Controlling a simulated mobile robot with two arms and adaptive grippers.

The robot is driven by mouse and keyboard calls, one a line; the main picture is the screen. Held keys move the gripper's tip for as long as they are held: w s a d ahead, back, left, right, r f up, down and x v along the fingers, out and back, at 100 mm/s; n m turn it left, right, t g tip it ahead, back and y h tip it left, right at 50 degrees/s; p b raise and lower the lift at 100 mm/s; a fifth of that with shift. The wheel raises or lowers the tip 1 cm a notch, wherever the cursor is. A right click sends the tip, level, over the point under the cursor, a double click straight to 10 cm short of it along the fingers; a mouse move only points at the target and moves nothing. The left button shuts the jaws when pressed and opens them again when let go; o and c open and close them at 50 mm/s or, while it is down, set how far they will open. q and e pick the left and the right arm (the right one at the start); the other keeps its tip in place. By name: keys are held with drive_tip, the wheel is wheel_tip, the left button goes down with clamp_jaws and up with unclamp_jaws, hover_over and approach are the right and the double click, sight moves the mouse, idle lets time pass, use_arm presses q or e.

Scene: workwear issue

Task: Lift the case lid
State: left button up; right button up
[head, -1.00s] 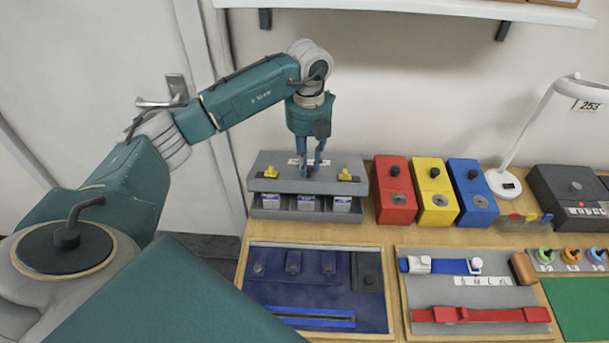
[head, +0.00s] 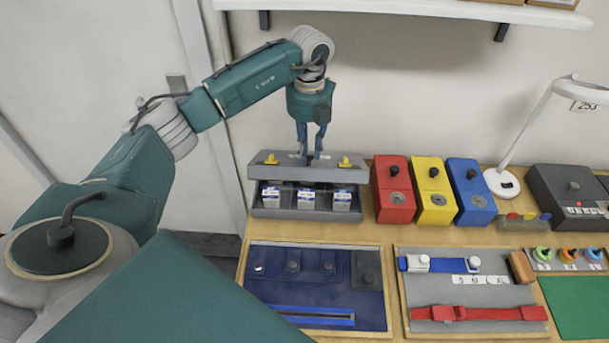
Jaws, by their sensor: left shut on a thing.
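The grey case stands at the back left of the table. Its lid (head: 285,172) is raised and tilted back, with two yellow latches (head: 345,162) upright on it. The open front of the case body (head: 300,214) shows several white and blue boxes (head: 306,199) inside. My left gripper (head: 308,158) points down at the middle of the lid and is shut on its handle, which the fingers mostly hide. My right gripper is not in view.
Red (head: 394,192), yellow (head: 435,192) and blue (head: 471,192) boxes stand close to the right of the case. A navy tray (head: 270,290) lies in front. A white lamp (head: 525,125) stands farther right. A shelf (head: 420,8) hangs above.

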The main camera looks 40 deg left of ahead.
use_arm(q)
drive_tip(key=shift+w+a+r+p, duration=0.35)
drive_tip(key=shift+w+a+r, duration=0.15)
drive_tip(key=shift+w+r, duration=0.3)
drive_tip(key=shift+w+a, duration=0.2)
drive_tip(key=shift+w, duration=0.1)
